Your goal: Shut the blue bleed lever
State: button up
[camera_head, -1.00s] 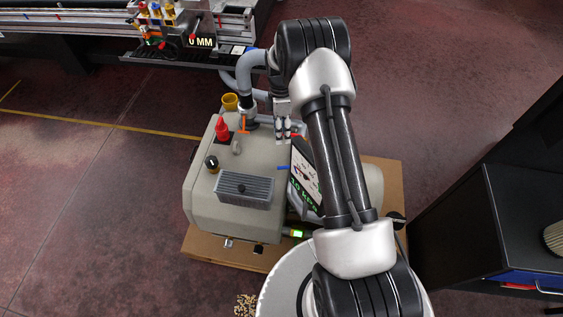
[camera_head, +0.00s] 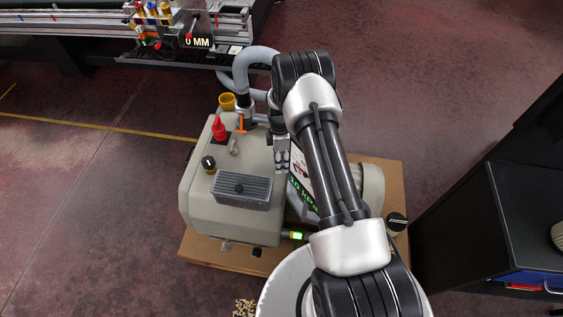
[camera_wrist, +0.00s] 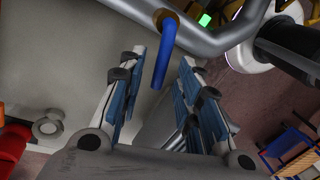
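The blue bleed lever (camera_wrist: 165,52) shows in the wrist view as a bent blue bar hanging from a brass-coloured fitting (camera_wrist: 168,18) by a grey pipe. My gripper (camera_wrist: 163,62) is open, with one blue-padded finger to each side of the lever and a gap on both sides. I cannot tell how deep the lever sits between the fingers. In the head view my gripper (camera_head: 282,160) is over the right edge of the beige pump housing (camera_head: 200,205), and the lever is hidden there.
A red knob (camera_head: 218,128), an orange handle (camera_head: 240,125), a black knob (camera_head: 208,163) and a dark grey finned block (camera_head: 242,188) sit on the housing. A green-lit display (camera_head: 303,195) lies close right of my gripper. A grey hose (camera_head: 240,68) runs behind.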

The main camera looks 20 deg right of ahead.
jog(key=shift+c, duration=0.2)
grip_shut()
dwell(0.5)
